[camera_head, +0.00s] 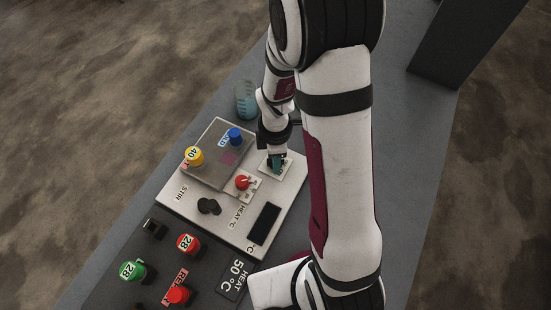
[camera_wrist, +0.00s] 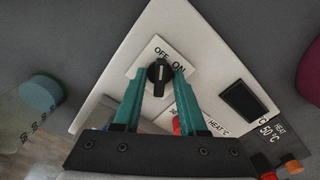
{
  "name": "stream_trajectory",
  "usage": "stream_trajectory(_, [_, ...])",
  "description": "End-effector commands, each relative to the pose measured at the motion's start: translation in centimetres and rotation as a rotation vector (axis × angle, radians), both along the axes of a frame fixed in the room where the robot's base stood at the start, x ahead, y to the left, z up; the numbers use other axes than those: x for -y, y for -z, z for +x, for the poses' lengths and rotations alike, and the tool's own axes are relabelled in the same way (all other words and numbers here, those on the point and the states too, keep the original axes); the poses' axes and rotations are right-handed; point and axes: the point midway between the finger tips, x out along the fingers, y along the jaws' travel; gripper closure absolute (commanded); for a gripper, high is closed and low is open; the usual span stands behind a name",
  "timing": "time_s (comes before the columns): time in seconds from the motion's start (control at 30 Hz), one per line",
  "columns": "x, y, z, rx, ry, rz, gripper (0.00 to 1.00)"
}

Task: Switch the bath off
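The bath's switch is a black rotary knob (camera_wrist: 160,80) on a white plate (camera_wrist: 140,68) marked OFF on the left and ON on the right, in the wrist view. A pale line shows on the knob; which word it points at is hard to tell. My gripper (camera_wrist: 159,74) has its teal fingers on either side of the knob, with a small gap at each side. In the head view my gripper (camera_head: 277,166) is over the plate at the far corner of the white bath panel (camera_head: 228,222) and hides the knob.
A red knob (camera_head: 242,182), a black knob (camera_head: 209,206) and a dark display (camera_head: 264,223) are on the panel near the plate. A grey box with yellow (camera_head: 195,156) and blue (camera_head: 235,137) caps stands beside them. A beaker (camera_head: 245,100) of blue liquid stands behind.

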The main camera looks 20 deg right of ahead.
Motion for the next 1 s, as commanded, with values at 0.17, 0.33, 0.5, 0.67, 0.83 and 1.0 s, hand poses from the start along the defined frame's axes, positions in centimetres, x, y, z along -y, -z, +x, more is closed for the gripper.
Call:
stream_trajectory(0.17, [0.0,0.0,0.0,0.0,0.001,0.0,0.49])
stream_trajectory(0.33, [0.0,-0.3,0.1,0.002,0.001,0.0,0.49])
stream_trajectory(0.5, [0.0,-3.1,0.1,0.005,0.001,-0.001,0.49])
stream_trajectory(0.67, [0.0,-5.7,0.1,0.003,0.001,-0.001,0.49])
stream_trajectory(0.83, [0.0,-7.0,0.0,0.001,0.002,0.0,0.49])
stream_trajectory(1.0, [0.0,-7.0,0.0,0.0,0.001,0.0,0.49])
